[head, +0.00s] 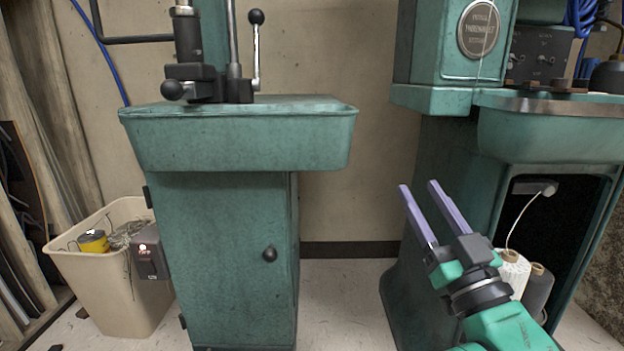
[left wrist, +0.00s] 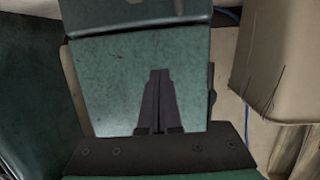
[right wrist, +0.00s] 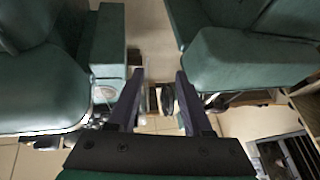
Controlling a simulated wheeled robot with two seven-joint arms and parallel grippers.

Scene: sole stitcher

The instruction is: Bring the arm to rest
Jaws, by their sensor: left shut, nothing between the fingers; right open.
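My right gripper (head: 432,215) is raised in front of the gap between the two green machines, at the right of the head view. Its two purple fingers stand apart with nothing between them. The right wrist view also shows this gripper (right wrist: 158,92) open and empty. My left gripper (left wrist: 158,75) shows only in the left wrist view. Its dark fingers lie together and hold nothing. Behind them is a flat green surface (left wrist: 100,85). The left arm is outside the head view.
A green cabinet with a basin-like top (head: 240,140) stands at centre left. A taller green machine (head: 440,150) stands at right, with thread spools (head: 512,275) in its open bay. A beige bin (head: 110,290) stands at left. Floor between the machines is clear.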

